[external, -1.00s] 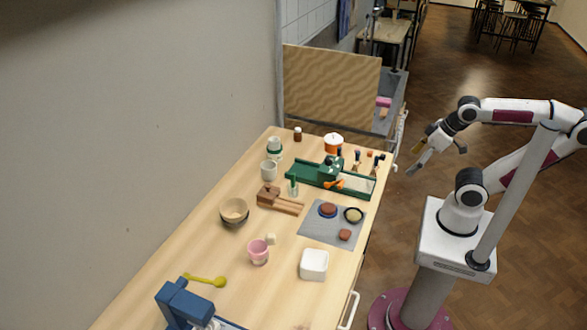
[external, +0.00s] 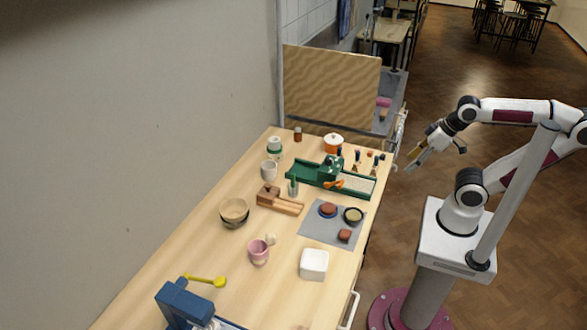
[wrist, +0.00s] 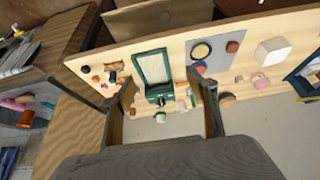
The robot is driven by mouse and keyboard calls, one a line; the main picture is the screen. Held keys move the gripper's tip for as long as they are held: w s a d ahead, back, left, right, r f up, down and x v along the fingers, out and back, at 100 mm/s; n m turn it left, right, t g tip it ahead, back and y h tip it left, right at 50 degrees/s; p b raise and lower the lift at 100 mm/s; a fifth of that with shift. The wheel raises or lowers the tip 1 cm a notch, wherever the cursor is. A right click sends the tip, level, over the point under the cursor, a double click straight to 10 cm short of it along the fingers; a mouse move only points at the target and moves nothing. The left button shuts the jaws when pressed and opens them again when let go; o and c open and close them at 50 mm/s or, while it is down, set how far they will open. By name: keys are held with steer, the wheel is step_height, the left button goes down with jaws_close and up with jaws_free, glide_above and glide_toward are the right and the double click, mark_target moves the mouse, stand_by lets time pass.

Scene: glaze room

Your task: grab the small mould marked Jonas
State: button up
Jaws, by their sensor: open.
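No marking that reads Jonas is legible in either view, so I cannot tell for sure which thing is the mould. A white rounded block (external: 314,264) stands near the table's front edge; it also shows in the wrist view (wrist: 272,50). A small cream piece (external: 271,239) sits beside a pink cup (external: 258,252). My gripper (external: 416,160) is open and empty, off the table's right edge and apart from everything. In the wrist view its two fingers (wrist: 162,88) are spread wide, with the table beyond them.
A grey mat (external: 312,234) holds round reddish and cream pieces. A green tray device (external: 308,178), a wooden block tool (external: 270,198), stacked bowls (external: 234,212) and a blue device (external: 180,300) stand around it. A tan board (external: 330,88) rises at the table's far end.

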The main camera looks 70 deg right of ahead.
steer(key=w+d+r+t+h, duration=0.1)
steer(key=w+d+r+t, duration=0.15)
steer(key=w, duration=1.25)
steer(key=w+d+r+t+h, duration=0.1)
steer(key=w+d+r, duration=0.2)
steer(key=w, duration=1.1)
steer(key=w+d+f+t, duration=0.1)
steer(key=w+f, duration=0.2)
steer(key=w, duration=0.5)
steer(key=w+d+f+t+y, duration=0.1)
steer(key=w+f, duration=0.3)
steer(key=w, duration=0.5)
steer(key=w+d+f+t, duration=0.1)
steer(key=w+f+t, duration=0.1)
steer(key=w, duration=0.7)
steer(key=shift+d+f+y, duration=0.25)
steer(key=shift+f+y, duration=0.15)
steer(key=shift+f, duration=0.3)
steer(key=shift+f+t, duration=0.1)
steer(key=shift+t, duration=0.15)
steer(key=shift+f, duration=2.85)
steer(key=shift+f, duration=0.1)
